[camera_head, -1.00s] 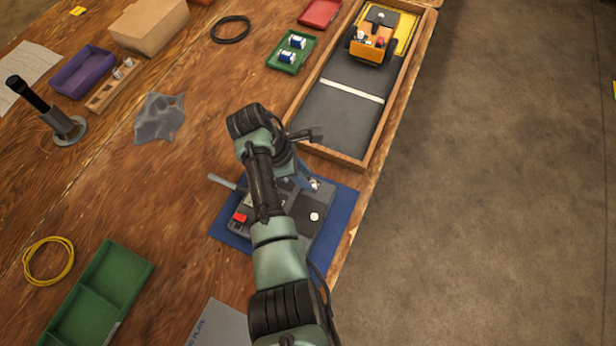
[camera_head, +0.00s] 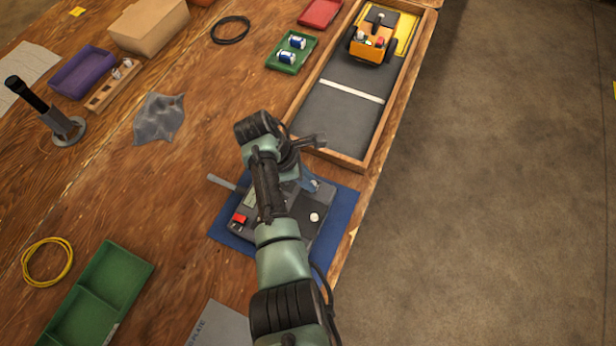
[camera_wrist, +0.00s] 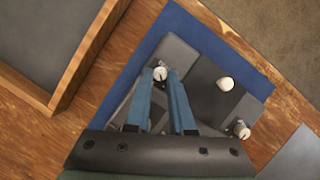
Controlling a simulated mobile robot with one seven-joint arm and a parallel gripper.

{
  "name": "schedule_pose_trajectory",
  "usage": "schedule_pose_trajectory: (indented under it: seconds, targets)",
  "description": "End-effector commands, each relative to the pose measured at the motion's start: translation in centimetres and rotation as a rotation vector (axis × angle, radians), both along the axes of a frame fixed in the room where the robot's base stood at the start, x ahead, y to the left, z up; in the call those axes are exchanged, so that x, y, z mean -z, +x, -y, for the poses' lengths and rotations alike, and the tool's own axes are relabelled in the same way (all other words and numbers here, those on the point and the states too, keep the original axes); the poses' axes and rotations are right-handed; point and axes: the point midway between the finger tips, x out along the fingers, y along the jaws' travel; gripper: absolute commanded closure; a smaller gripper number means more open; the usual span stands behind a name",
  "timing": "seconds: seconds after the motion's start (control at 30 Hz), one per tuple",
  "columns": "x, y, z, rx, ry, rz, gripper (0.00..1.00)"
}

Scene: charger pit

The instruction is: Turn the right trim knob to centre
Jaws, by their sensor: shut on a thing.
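A dark grey control box (camera_head: 301,228) lies on a blue mat (camera_head: 341,221), with a red button (camera_head: 239,218) and a pale round knob (camera_head: 314,217) showing. In the wrist view, my gripper (camera_wrist: 160,76) has its two blue fingers on either side of a white knob (camera_wrist: 160,73) with a dark mark on top, and is shut on it. I take this to be the right trim knob; its pointer direction is too small to read. A white peg-like knob (camera_wrist: 225,84) and another pale knob (camera_wrist: 241,128) stand apart from the fingers. My arm hides part of the box in the head view.
A wooden-framed tray (camera_head: 342,157) with an orange vehicle (camera_head: 371,44) lies just beyond the box. A green tray (camera_head: 291,52) with small cans stands to its left. A grey cloth (camera_head: 159,118) lies left of my arm. The wooden table's right edge is close to the mat.

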Motion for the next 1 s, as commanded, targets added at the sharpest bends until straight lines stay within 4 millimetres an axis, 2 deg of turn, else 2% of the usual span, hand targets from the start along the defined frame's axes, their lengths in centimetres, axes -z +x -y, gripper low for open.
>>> schedule_pose_trajectory:
  seconds: [0.37, 1.0]
  targets:
    - [0.14, 0.24, -0.02, 0.126, 0.0, 0.0, 1.0]
    - [0.19, 0.82, 0.09, 0.628, 0.001, 0.001, 1.0]
